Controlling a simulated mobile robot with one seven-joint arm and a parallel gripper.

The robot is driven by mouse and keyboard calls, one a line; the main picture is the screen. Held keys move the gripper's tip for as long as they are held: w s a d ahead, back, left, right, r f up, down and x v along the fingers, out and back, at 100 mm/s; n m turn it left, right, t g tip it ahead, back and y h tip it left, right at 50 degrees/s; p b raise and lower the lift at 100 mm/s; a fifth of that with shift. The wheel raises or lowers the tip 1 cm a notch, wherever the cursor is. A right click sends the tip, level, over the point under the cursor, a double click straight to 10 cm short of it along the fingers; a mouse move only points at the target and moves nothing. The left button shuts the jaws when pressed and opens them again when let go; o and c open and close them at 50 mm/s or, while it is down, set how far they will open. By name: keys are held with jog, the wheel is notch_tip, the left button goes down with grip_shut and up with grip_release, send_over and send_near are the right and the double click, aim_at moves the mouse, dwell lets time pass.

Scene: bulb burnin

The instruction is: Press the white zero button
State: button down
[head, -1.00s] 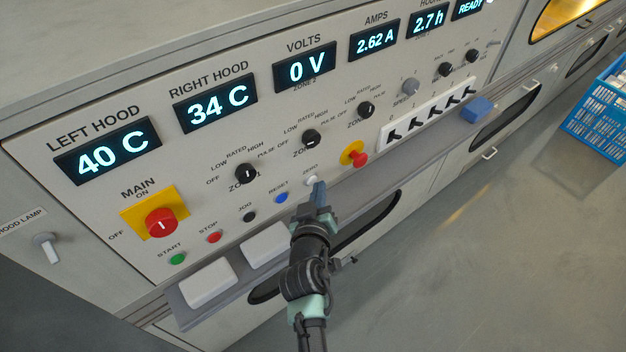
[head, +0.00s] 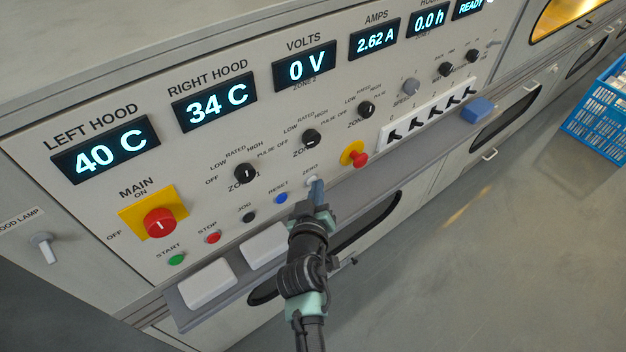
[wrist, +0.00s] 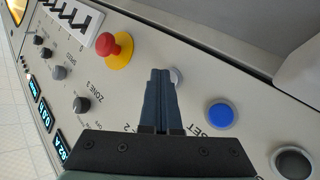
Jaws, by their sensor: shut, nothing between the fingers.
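The white zero button (head: 311,181) sits on the sloped panel under the ZERO label, between the blue reset button and the red emergency knob. In the head view it is mostly hidden behind my fingertips. My gripper (head: 316,190) is shut and empty, with its tips at the button. In the wrist view the closed blue fingers (wrist: 160,78) overlap the white button (wrist: 177,76), which shows partly beside the tips. The hours display (head: 429,20) reads 0.0 h.
The blue reset button (head: 281,198) is just left of the fingers. A red knob on a yellow base (head: 357,156) is to the right. A grey ledge (head: 350,193) with white blocks (head: 207,284) runs below the panel. Black selector knobs (head: 311,138) sit above.

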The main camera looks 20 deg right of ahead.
jog(key=shift+s+d+p, duration=0.25)
jog(key=shift+s+p, duration=0.1)
jog(key=shift+s, duration=0.4)
jog(key=shift+s, duration=0.1)
jog(key=shift+s+d+r+p, duration=0.1)
jog(key=shift+s+d+p, duration=0.15)
jog(key=shift+s+p, duration=0.35)
jog(key=shift+s+d+f+p, duration=0.1)
jog(key=shift+s+d+p, duration=0.25)
jog(key=shift+s, duration=0.45)
jog(key=shift+s+d+r+p, duration=0.1)
jog(key=shift+s+d+p, duration=0.1)
jog(key=shift+s+p, duration=0.4)
jog(key=shift+s, duration=0.25)
